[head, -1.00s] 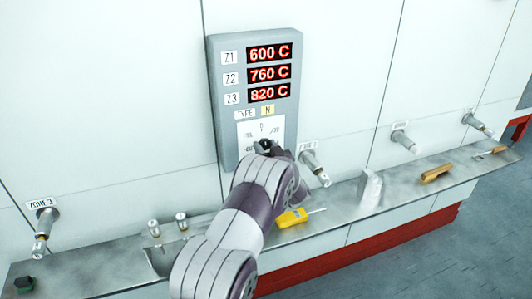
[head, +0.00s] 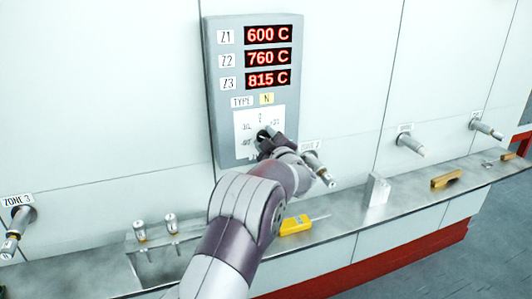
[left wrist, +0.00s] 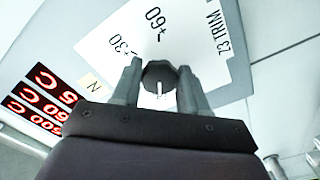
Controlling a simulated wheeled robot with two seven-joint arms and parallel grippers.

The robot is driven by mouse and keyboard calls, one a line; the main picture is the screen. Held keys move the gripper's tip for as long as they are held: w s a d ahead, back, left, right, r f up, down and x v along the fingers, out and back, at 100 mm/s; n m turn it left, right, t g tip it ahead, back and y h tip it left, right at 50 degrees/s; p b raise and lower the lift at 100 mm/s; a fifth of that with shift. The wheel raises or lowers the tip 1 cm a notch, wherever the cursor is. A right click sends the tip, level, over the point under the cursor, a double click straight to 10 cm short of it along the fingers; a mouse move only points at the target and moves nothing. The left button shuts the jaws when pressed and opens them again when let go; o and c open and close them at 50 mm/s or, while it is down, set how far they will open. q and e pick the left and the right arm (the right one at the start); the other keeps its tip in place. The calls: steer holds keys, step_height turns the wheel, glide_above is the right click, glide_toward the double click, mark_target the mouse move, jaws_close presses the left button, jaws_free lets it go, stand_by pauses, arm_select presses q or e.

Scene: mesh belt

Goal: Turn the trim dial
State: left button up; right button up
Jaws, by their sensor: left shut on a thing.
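The trim dial (left wrist: 160,73) is a dark round knob with a white pointer line, on a white plate (left wrist: 205,45) lettered "Z3 TRIM" with marks such as ±30 and ±60. My left gripper (left wrist: 160,88) is shut on the dial, one finger on each side. In the head view the left gripper (head: 268,140) reaches the plate low on the grey panel (head: 224,120) and mostly hides the dial. The red displays read Z1 600 C, Z2 760 C and Z3 815 C (head: 268,79). My right gripper is out of view.
A metal ledge (head: 350,222) runs below the wall. Several probe fittings stick out of the wall, one (head: 318,170) close right of my gripper.

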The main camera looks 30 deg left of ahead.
arm_select(q)
steer(key=shift+f+n+b, duration=0.15)
steer(key=shift+n+b, duration=2.5)
steer(key=shift+n, duration=0.25)
steer(key=shift+f+n+b, duration=0.1)
steer(key=shift+n+b, duration=2.55)
steer(key=shift+n, duration=0.25)
steer(key=o, duration=1.1)
steer(key=shift+r, duration=0.1)
steer(key=shift+c, duration=0.2)
steer(key=shift+s+r, duration=0.1)
steer(key=shift+r, duration=0.05)
steer(key=b+v, duration=0.2)
steer(key=v, duration=1)
steer(key=shift+s+d, duration=0.15)
steer(key=shift+d, duration=0.15)
